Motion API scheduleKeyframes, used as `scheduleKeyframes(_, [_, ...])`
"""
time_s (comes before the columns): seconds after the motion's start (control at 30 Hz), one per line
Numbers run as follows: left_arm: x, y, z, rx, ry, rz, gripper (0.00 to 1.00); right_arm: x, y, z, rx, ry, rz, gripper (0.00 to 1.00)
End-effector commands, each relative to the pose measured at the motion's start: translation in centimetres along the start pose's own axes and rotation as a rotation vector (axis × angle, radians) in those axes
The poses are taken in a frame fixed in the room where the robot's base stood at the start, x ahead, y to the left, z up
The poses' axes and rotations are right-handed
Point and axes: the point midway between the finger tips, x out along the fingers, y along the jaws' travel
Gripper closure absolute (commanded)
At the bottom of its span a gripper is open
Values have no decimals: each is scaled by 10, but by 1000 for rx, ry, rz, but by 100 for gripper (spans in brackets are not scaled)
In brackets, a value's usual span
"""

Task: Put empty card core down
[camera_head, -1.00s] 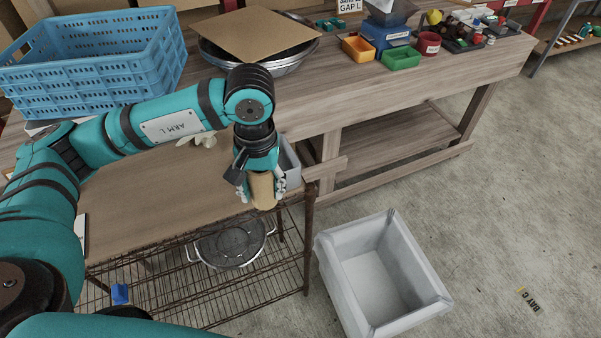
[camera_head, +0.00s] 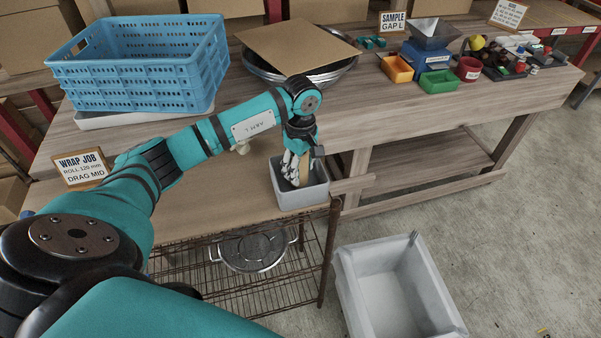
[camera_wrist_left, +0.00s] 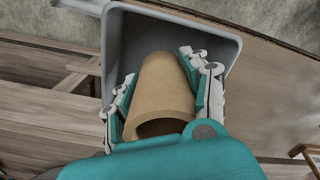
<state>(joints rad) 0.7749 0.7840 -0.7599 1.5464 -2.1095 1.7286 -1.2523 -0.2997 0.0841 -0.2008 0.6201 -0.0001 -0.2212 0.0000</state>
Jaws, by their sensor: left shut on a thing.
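The empty card core (camera_wrist_left: 165,90) is a plain brown tube with an open end facing the left wrist camera. My left gripper (camera_wrist_left: 160,85) is shut on it, one finger on each side. In the head view the left gripper (camera_head: 297,172) points down into a small grey bin (camera_head: 305,195) on the near table's right end, and a strip of the core (camera_head: 304,172) shows beside the fingers. The grey bin (camera_wrist_left: 225,42) surrounds the core in the wrist view. Whether the core touches the bin's floor is hidden. My right gripper is not in view.
A large empty pale crate (camera_head: 390,290) stands on the floor to the right. A blue basket (camera_head: 150,75) and a metal bowl (camera_head: 345,75) under a cardboard sheet (camera_head: 295,45) are on the bench behind. A lidded pot (camera_head: 252,250) sits on the wire shelf (camera_head: 290,285) below.

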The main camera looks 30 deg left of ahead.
Motion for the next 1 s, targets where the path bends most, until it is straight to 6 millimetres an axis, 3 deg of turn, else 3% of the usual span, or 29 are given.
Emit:
scheduleKeyframes(0.2, [27,0,1,2,-1,-2,100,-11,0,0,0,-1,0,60])
scheduleKeyframes(0.6, [35,0,0,3,0,-1,100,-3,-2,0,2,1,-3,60])
scheduleKeyframes(0.63, [33,0,1,3,0,-1,50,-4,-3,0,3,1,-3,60])
scheduleKeyframes(0.8, [32,0,1,3,0,-1,30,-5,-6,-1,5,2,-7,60])
scheduleKeyframes(1.0, [32,0,1,3,-1,-1,30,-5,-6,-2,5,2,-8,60])
